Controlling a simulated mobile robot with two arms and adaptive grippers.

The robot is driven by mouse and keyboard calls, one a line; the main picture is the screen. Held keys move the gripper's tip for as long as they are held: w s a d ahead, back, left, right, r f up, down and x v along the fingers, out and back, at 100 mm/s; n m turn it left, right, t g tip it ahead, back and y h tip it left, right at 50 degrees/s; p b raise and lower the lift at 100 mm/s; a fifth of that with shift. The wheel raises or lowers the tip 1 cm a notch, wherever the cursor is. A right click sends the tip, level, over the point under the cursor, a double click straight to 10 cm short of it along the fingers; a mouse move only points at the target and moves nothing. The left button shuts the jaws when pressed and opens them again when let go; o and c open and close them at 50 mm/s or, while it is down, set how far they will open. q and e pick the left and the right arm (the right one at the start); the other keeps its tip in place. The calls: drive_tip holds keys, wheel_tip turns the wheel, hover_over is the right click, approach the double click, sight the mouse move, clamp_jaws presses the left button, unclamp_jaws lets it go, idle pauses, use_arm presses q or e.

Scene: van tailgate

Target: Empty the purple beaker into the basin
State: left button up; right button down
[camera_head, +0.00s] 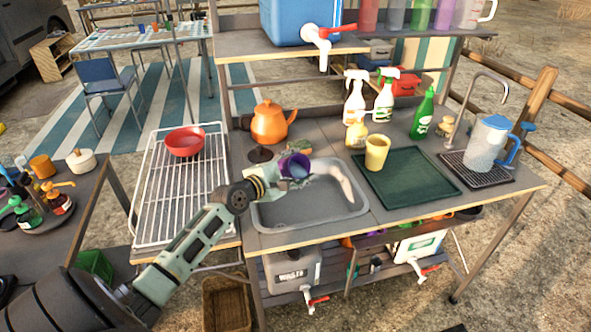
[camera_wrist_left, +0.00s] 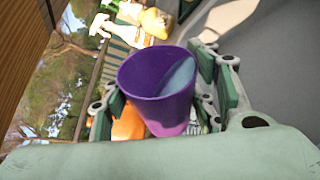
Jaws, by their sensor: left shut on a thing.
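The purple beaker (camera_head: 290,163) is held by my left gripper (camera_head: 276,176), above the back left part of the grey sink basin (camera_head: 336,212). The left wrist view shows the beaker (camera_wrist_left: 150,88) between the two green fingers, with its open mouth in sight. Pale blue liquid lies inside, its surface slanted against the rim, so the beaker looks tilted. I see no stream leaving it. The visible basin floor looks bare. My right gripper is not in view.
An orange kettle (camera_head: 269,123) stands behind the basin. A yellow cup (camera_head: 377,153) and a dark green tray (camera_head: 405,178) are to its right, with spray bottles (camera_head: 355,95) behind. A wire rack (camera_head: 165,212) with a red bowl (camera_head: 184,140) lies to the left.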

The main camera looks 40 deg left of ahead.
sight(302, 177)
use_arm(q)
drive_tip(key=shift+d+f+m+y+b, duration=0.1)
drive_tip(key=shift+f+m+y+b, duration=0.2)
drive_tip(key=shift+f+m+b, duration=0.4)
drive_tip(key=m+b, duration=0.1)
drive_tip(key=r+m+t+b, duration=0.1)
drive_tip(key=shift+s+d+r+m+y+b, duration=0.2)
drive_tip(key=shift+d+m+y+b, duration=0.1)
drive_tip(key=shift+d, duration=0.05)
drive_tip(key=shift+d+r+m+t, duration=0.2)
drive_tip(key=shift+r+m+t, duration=0.1)
drive_tip(key=shift+m, duration=0.3)
drive_tip(key=m, duration=0.2)
drive_tip(key=d+m+t, duration=0.1)
drive_tip(key=shift+s+d+r+m+b, duration=0.1)
drive_tip(key=shift+s+r+m+b, duration=0.1)
drive_tip(key=shift+r+m+b, duration=0.15)
drive_tip(key=shift+s+d+r+m+t, duration=0.1)
drive_tip(key=shift+d+r+m+t, duration=0.15)
drive_tip(key=shift+m, duration=0.5)
drive_tip(key=shift+f, duration=0.1)
